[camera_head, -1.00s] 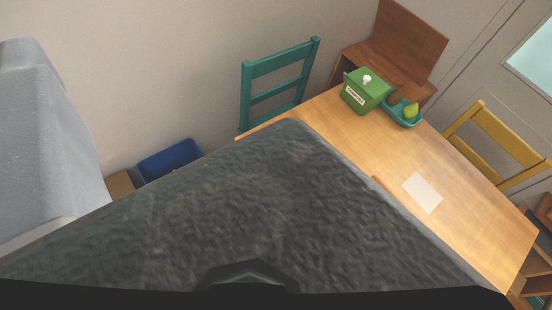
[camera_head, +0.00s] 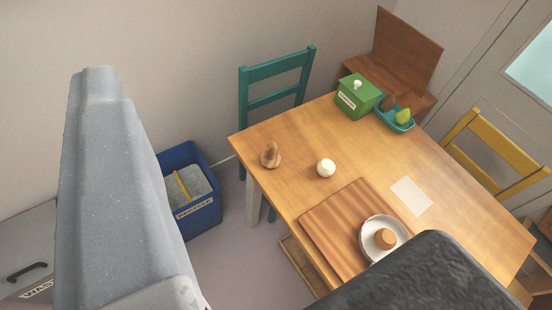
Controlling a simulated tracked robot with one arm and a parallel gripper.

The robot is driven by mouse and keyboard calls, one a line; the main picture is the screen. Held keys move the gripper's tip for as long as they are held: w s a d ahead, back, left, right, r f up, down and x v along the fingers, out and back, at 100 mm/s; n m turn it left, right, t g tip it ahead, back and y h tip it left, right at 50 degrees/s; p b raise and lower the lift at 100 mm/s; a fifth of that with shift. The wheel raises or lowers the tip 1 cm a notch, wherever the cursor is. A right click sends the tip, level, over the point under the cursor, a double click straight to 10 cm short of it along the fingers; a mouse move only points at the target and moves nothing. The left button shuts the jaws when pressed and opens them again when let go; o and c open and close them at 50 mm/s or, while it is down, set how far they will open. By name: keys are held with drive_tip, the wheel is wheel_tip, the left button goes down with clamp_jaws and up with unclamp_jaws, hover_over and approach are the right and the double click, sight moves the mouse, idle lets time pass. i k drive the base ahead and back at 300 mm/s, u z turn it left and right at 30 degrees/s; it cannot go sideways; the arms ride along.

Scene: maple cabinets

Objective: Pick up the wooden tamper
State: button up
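Two small brown things on the wooden table (camera_head: 455,205) could be the wooden tamper, and I cannot tell which is. One is a knob-shaped brown piece (camera_head: 270,155) standing near the table's left corner. The other is a short, tan, round-topped wooden piece (camera_head: 385,238) in a round white dish (camera_head: 369,232) at the right edge of a wooden board. A speckled grey part of mine stands large at the left, and a dark rough part covers the lower right. I cannot make out my gripper's fingertips or opening. Both brown things are clear of my parts.
The striped board (camera_head: 330,228) lies along the table's front edge. A cream ball (camera_head: 326,168), white paper (camera_head: 411,196), green box (camera_head: 357,96) and teal tray of fruit (camera_head: 398,123) are also there. Teal (camera_head: 275,68) and yellow chairs (camera_head: 500,143) flank it. A blue recycle bin (camera_head: 200,212) stands left.

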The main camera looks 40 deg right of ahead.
sight(270, 160)
drive_tip(key=z, duration=0.05)
drive_tip(key=i, duration=0.9)
drive_tip(key=u, duration=0.1)
